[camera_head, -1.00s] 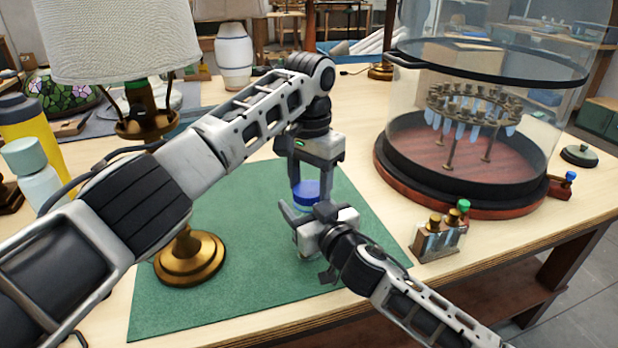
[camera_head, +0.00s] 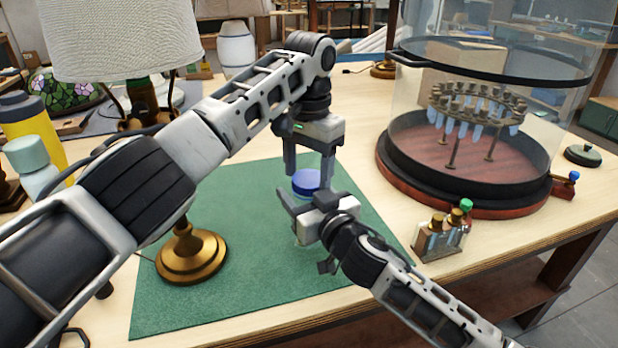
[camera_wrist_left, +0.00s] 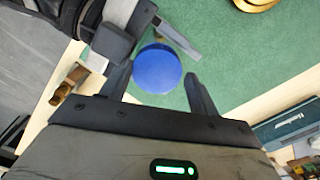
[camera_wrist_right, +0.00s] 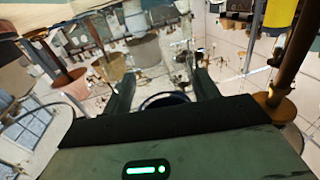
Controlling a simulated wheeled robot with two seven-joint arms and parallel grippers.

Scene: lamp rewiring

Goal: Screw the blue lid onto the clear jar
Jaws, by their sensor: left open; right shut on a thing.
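The blue lid (camera_head: 307,183) lies flat on top of the clear jar, level as far as I can see. It also shows as a blue disc in the left wrist view (camera_wrist_left: 157,69). My left gripper (camera_head: 309,172) points down over the lid, its two fingers spread on either side with gaps. My right gripper (camera_head: 316,207) comes in low from the right, just under the lid, and is shut on the jar (camera_head: 298,238). Most of the jar is hidden behind the right gripper. I cannot tell how far the threads are engaged.
A green mat (camera_head: 250,300) lies beneath. A brass-based lamp (camera_head: 190,258) stands left, near my left arm. A glass-walled case (camera_head: 465,195) stands right, with a small rack of vials (camera_head: 440,240) before it. The mat's front is clear.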

